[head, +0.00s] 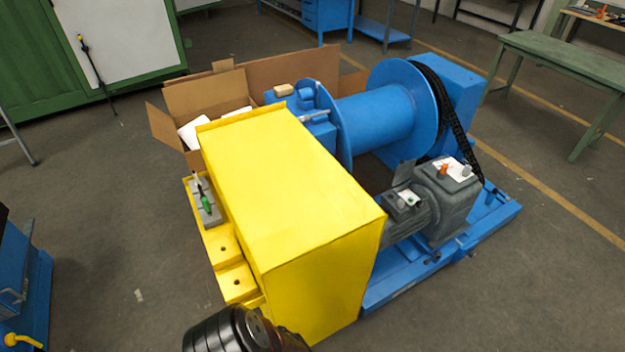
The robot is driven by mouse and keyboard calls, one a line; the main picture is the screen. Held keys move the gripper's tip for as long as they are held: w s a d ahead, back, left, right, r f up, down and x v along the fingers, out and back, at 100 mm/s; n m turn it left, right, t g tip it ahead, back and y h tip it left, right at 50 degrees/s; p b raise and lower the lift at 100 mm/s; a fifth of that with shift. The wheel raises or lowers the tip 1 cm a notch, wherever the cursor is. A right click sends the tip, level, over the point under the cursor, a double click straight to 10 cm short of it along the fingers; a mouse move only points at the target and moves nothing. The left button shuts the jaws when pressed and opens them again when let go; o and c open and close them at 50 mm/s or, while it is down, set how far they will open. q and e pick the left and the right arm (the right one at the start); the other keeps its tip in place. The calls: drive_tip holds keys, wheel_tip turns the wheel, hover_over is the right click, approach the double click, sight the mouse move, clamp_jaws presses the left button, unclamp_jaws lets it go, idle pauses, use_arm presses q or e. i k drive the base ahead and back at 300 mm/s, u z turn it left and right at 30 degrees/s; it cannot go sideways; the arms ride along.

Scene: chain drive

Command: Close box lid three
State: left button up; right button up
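An open cardboard box (262,73) stands behind the yellow housing. Its flaps are up or folded outward: one at the left (163,126), one at the back left (206,94), and a piece showing at the right (353,86) beyond the drum. White items (194,132) show inside the box. The box's front and much of its inside are hidden by the yellow housing and the blue machine. No marking shows which flap is lid three. Neither of my grippers shows in the head view.
The blue drum machine (380,120) and grey motor (440,200) stand right. A black rounded part (228,330) is at bottom. Floor left of the box is clear.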

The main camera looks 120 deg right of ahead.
sight(404, 173)
drive_tip(key=i, duration=0.85)
drive_tip(key=z, duration=2.6)
drive_tip(key=i, duration=3)
drive_tip(key=z, duration=0.45)
drive_tip(key=i, duration=0.4)
drive_tip(key=z, duration=1.45)
drive_tip(key=i, duration=0.7)
drive_tip(key=z, duration=1.3)
